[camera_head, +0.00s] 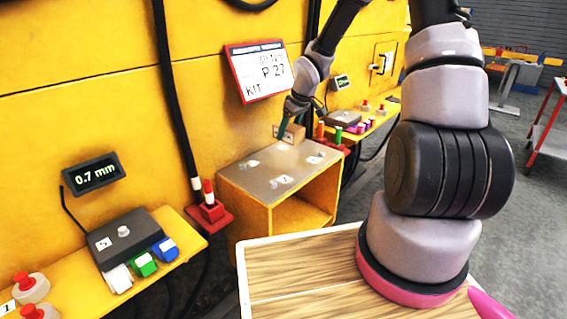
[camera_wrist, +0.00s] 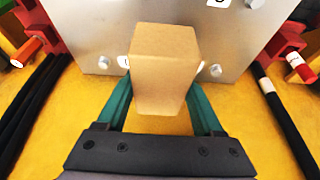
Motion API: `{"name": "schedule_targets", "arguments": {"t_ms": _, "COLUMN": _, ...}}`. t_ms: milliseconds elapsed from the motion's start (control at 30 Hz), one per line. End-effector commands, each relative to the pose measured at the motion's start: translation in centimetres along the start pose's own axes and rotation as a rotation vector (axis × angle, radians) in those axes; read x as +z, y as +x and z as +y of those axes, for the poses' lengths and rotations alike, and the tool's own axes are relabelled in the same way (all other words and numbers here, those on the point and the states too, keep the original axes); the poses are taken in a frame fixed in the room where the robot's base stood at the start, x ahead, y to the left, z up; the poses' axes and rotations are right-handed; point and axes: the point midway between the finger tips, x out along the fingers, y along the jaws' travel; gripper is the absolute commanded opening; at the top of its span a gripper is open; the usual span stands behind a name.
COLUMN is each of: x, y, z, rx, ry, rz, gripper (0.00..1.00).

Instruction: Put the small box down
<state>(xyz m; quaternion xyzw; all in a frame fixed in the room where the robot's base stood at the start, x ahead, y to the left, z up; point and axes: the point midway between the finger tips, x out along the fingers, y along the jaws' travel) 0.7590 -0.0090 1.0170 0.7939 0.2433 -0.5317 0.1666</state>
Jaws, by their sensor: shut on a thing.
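The small box (camera_wrist: 163,68) is plain brown cardboard and is held between the two teal fingers of my gripper (camera_wrist: 160,108) in the wrist view. In the head view the small box (camera_head: 292,132) is at the back edge of a metal-topped yellow stand (camera_head: 270,178), with my gripper (camera_head: 290,112) above it. The metal plate (camera_wrist: 105,25) lies beyond and below the box in the wrist view. I cannot tell whether the box touches the plate. The box hides part of the plate and its markings.
White labels and small knobs sit on the plate. Red posts, one (camera_head: 208,208) at left, flank the stand. Control shelves with coloured buttons (camera_head: 143,263) lie at both sides. The middle of the plate is clear.

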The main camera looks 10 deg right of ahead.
Motion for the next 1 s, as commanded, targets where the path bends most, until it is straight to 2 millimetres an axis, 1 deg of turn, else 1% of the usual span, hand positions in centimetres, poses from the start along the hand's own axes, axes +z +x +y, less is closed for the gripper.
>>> {"name": "schedule_targets", "arguments": {"t_ms": 67, "x": -0.2, "y": -0.1, "z": 0.0, "rx": -0.011, "ry": -0.009, "rz": -0.001, "gripper": 0.00}}
{"name": "schedule_targets", "arguments": {"t_ms": 133, "x": -0.1, "y": 0.6, "z": -0.2, "rx": -0.018, "ry": -0.016, "rz": -0.003, "gripper": 0.00}}
{"name": "schedule_targets", "arguments": {"t_ms": 333, "x": 1.2, "y": 3.8, "z": -0.3, "rx": -0.020, "ry": -0.020, "rz": -0.005, "gripper": 0.00}}
{"name": "schedule_targets", "arguments": {"t_ms": 567, "x": 2.1, "y": 6.0, "z": -0.3, "rx": -0.019, "ry": -0.019, "rz": -0.004, "gripper": 0.00}}
{"name": "schedule_targets", "arguments": {"t_ms": 733, "x": 3.0, "y": 8.2, "z": -0.3, "rx": -0.018, "ry": -0.019, "rz": -0.004, "gripper": 0.00}}
{"name": "schedule_targets", "arguments": {"t_ms": 833, "x": 3.3, "y": 8.9, "z": -0.2, "rx": -0.017, "ry": -0.017, "rz": -0.003, "gripper": 0.00}}
{"name": "schedule_targets", "arguments": {"t_ms": 1000, "x": 3.3, "y": 8.9, "z": -0.1, "rx": -0.016, "ry": -0.017, "rz": -0.002, "gripper": 0.00}}
